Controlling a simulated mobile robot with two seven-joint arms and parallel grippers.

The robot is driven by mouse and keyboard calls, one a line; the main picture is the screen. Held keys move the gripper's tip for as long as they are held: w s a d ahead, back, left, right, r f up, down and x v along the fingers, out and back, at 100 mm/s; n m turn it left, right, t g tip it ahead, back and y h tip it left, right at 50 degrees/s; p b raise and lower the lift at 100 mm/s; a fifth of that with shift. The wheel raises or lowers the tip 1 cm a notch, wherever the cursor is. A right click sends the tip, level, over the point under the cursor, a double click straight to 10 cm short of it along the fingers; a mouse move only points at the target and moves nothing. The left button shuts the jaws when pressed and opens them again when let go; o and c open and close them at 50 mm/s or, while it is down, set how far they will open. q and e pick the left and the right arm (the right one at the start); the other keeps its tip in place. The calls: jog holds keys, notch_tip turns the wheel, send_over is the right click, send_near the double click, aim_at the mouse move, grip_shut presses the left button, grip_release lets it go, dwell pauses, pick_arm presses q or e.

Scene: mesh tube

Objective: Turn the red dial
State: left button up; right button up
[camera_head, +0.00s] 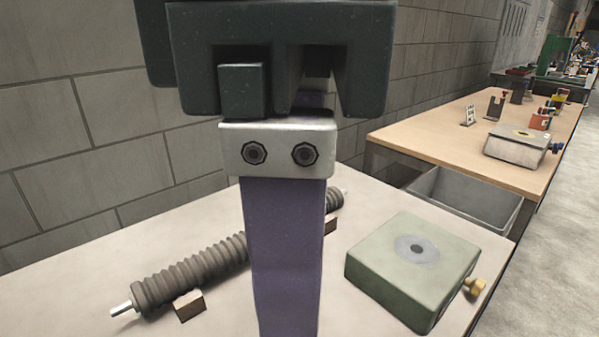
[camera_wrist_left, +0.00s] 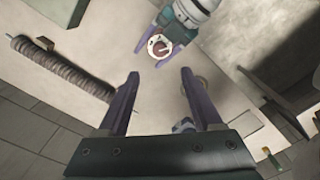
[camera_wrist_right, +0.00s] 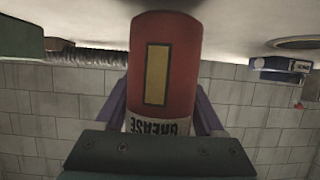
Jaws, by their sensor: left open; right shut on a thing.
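I cannot make out a red dial for certain in any view. A pale green box (camera_head: 412,262) with a grey round plate (camera_head: 417,249) on top and a brass knob (camera_head: 474,287) on its side sits on the near table. My left gripper (camera_wrist_left: 160,73) is open and empty; in the head view it (camera_head: 285,240) is seen edge-on, hiding part of the table. My right gripper (camera_wrist_left: 157,50) is shut on a red can (camera_wrist_right: 165,60) with a yellow patch and the word GREASE. The can's round end (camera_wrist_left: 160,45) shows in the left wrist view.
A dark ribbed tube (camera_head: 190,272) lies on small blocks on the near table (camera_head: 60,300), partly behind my left gripper. A grey bin (camera_head: 465,197) stands between the near table and a wooden bench (camera_head: 440,130) carrying several items. A block wall (camera_head: 80,150) runs behind.

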pick_arm(q)
notch_tip(320, 180, down, 13)
jog(key=m, duration=0.5)
jog(key=shift+r, duration=0.2)
dwell(0.3)
grip_shut()
dwell(0.4)
